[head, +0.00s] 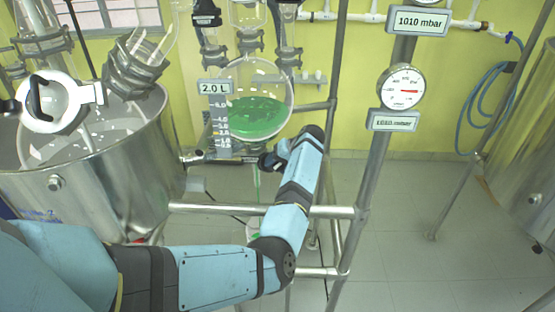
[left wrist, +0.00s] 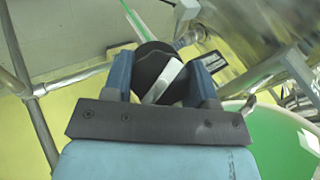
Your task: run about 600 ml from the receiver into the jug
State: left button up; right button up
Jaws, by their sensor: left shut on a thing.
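The receiver (head: 270,80) is a round glass flask holding green liquid, hanging on the rig in the head view. A "2.0 L" label (head: 215,87) and a scale (head: 221,124) are at its left. Its green liquid also shows in the left wrist view (left wrist: 275,145). My left gripper (head: 268,161) is shut on the dark tap (left wrist: 152,62) with a pale lever below the receiver. A thin green stream (head: 256,185) runs down from the tap. The jug (head: 252,230) is below, mostly hidden behind my left arm, with a little green visible. My right gripper is out of view.
A large steel vessel (head: 110,180) stands at the left. Rig rails (head: 335,212) and an upright post (head: 365,180) with a pressure gauge (head: 402,88) stand close to my left arm. Floor (head: 400,220) is clear at right, before another steel vessel (head: 520,170).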

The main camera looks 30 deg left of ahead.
pick_arm(q)
jog(key=shift+r+m+g+y+p, duration=0.2)
jog(key=shift+m+g+y+p, duration=0.1)
jog(key=shift+m+y+p, duration=0.35)
jog(key=shift+m+g+y+p, duration=0.3)
jog(key=shift+m+y, duration=0.05)
jog(key=shift+m, duration=0.4)
jog(key=shift+f+m+y+p, duration=0.15)
jog(key=shift+m+y+p, duration=0.45)
jog(key=shift+m, duration=0.6)
jog(key=shift+w+m+g+y, duration=0.1)
jog(key=shift+m+g+y, duration=0.2)
jog(key=o, duration=0.9)
jog(key=shift+d, duration=0.1)
